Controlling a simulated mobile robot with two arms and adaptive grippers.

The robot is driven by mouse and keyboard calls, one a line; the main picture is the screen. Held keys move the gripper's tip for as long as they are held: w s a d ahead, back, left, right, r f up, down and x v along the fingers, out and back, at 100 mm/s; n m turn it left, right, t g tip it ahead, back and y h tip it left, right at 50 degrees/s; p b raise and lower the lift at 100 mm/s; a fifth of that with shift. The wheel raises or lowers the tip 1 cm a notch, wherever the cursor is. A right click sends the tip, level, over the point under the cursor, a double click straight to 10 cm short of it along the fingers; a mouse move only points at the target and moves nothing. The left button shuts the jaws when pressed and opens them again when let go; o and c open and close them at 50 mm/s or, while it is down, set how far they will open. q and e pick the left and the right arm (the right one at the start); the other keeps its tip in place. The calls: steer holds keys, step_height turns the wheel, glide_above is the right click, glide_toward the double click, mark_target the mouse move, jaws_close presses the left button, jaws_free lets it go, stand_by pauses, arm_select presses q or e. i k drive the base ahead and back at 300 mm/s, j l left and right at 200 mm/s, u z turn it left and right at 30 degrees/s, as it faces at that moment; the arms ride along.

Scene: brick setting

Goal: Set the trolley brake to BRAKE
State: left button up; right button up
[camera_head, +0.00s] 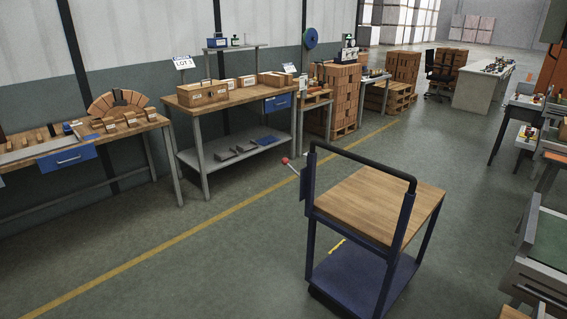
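The trolley (380,205) stands on the floor right of centre, with a dark blue frame, a wooden top, a black push handle (362,162) and a blue lower shelf (350,275). A lever with a red ball knob (285,160) sticks out to the left from a dark plate (305,185) on the trolley's left upright. The lever points left and slightly up. No BRAKE label is readable, so I cannot tell the brake setting. Neither of my grippers is in view.
Wooden workbenches (243,95) with boxes and bricks line the left wall. Brick stacks (343,98) stand behind. Benches with a green surface (548,240) crowd the right edge. The floor left of the trolley is clear, crossed by a yellow line (200,228).

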mark_target(285, 161)
steer(key=i+l, duration=0.25)
steer(key=i, duration=0.3)
steer(key=i+l+z, duration=0.1)
steer(key=i+l, duration=0.2)
steer(key=i, duration=0.3)
steer(key=i+l, duration=0.2)
steer(key=i, duration=0.35)
steer(key=i+l+z, duration=0.15)
steer(key=i, duration=0.4)
